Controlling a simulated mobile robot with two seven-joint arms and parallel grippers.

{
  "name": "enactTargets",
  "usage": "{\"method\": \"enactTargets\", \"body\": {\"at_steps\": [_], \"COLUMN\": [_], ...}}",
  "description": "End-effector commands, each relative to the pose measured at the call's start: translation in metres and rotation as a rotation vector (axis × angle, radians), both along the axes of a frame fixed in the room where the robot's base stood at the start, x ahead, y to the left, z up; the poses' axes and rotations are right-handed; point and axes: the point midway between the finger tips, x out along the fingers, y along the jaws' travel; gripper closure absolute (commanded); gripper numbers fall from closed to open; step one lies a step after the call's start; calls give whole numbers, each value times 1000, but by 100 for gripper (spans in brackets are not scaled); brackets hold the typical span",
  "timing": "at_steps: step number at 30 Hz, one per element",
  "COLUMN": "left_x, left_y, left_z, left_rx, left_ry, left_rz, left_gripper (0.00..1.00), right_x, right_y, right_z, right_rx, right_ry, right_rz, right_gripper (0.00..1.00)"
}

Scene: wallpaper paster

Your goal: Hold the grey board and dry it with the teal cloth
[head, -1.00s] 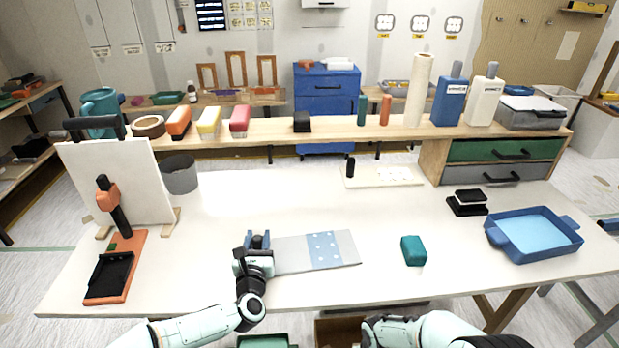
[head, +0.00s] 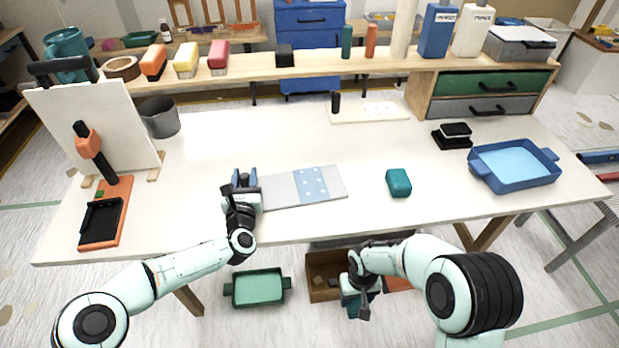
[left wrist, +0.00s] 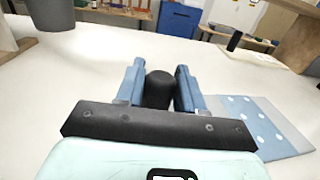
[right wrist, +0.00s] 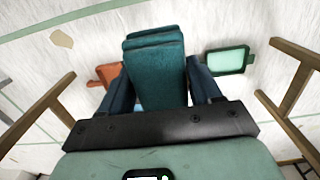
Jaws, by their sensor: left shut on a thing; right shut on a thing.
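The flat grey board (head: 277,191) lies on the white table, with a light-blue band of white dots (head: 312,184) across it. My left gripper (head: 245,178) is at the board's left end. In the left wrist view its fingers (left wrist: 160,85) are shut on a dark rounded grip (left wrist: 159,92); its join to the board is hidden. My right gripper (head: 356,292) is low, in front of the table's front edge and apart from the board. In the right wrist view it is shut on the folded teal cloth (right wrist: 156,70).
A small teal block (head: 398,182) lies right of the board. A blue tray (head: 513,183) and a black stamp-like item (head: 453,136) are further right. An orange-based stand (head: 108,215) is at the left. A green tray (head: 257,288) and a brown box (head: 322,285) are below the table's front edge.

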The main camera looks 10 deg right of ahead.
Motion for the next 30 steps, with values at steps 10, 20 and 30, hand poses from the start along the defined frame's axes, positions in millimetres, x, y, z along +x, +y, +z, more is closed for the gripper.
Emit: {"method": "enactTargets", "body": {"at_steps": [10,20,30], "left_x": [0,-22,-87], "left_y": [0,2,6], "left_z": [-3,-2,-3], "left_rx": [0,1,3], "left_ry": [7,5,8], "left_rz": [-1,-2,-2], "left_gripper": [33,33,33], "right_x": [0,0,0], "right_y": [0,0,0], "right_z": [0,0,0], "right_rx": [0,0,0], "right_ry": [0,0,0], "right_rz": [0,0,0], "right_gripper": [68,68,68]}}
